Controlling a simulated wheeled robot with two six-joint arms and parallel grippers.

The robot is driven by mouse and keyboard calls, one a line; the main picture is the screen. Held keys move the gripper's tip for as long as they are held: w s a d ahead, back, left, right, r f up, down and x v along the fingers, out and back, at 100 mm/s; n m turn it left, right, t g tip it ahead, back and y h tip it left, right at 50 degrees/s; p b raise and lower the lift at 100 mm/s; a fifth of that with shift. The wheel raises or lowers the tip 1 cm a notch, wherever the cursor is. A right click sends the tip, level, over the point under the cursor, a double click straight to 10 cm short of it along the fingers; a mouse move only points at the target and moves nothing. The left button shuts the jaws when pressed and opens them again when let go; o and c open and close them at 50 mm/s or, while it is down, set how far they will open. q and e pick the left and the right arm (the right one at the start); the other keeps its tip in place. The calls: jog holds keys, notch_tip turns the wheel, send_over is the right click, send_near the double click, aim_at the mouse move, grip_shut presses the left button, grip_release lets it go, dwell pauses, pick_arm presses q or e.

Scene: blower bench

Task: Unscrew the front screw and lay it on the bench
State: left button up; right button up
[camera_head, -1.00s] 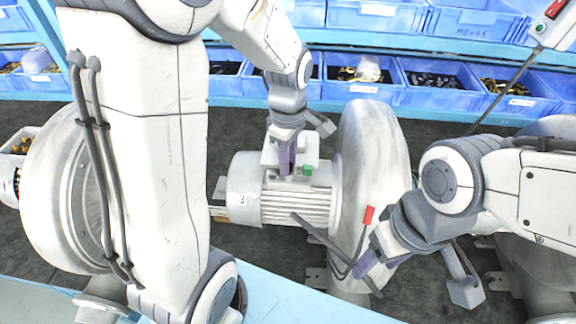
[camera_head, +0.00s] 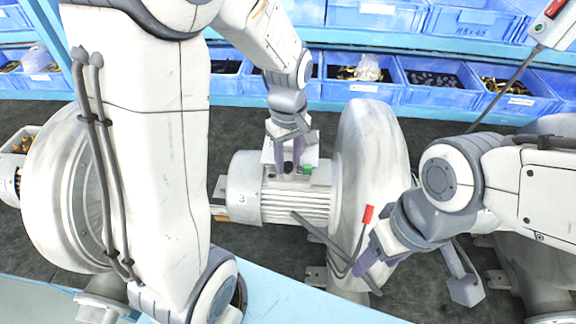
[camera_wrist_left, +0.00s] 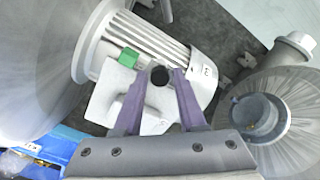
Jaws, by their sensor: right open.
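The motor (camera_head: 295,207) with its ribbed housing lies in the middle of the head view, joined to a large round blower casing (camera_head: 365,150). A dark round screw (camera_head: 288,167) stands at the pale box on top of the motor; it also shows in the left wrist view (camera_wrist_left: 160,75). My left gripper (camera_head: 288,163) points down at it, with its purple fingers (camera_wrist_left: 161,80) closed in on both sides of the screw. The screw's lower part is hidden. My right gripper (camera_head: 362,264) is open, low in front of the blower casing.
A green block (camera_head: 307,169) sits right beside the screw. A dark bent rod (camera_head: 320,232) and a red-ended rod (camera_head: 367,214) cross in front of the casing. Blue bins (camera_head: 440,85) line the back. The dark bench surface (camera_head: 262,245) is bare in front of the motor.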

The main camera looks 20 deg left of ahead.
pick_arm(q)
jog(key=m, duration=0.4)
jog(key=shift+m, duration=0.4)
jog(key=m, duration=0.4)
jog(key=shift+m, duration=0.3)
jog(key=m, duration=1)
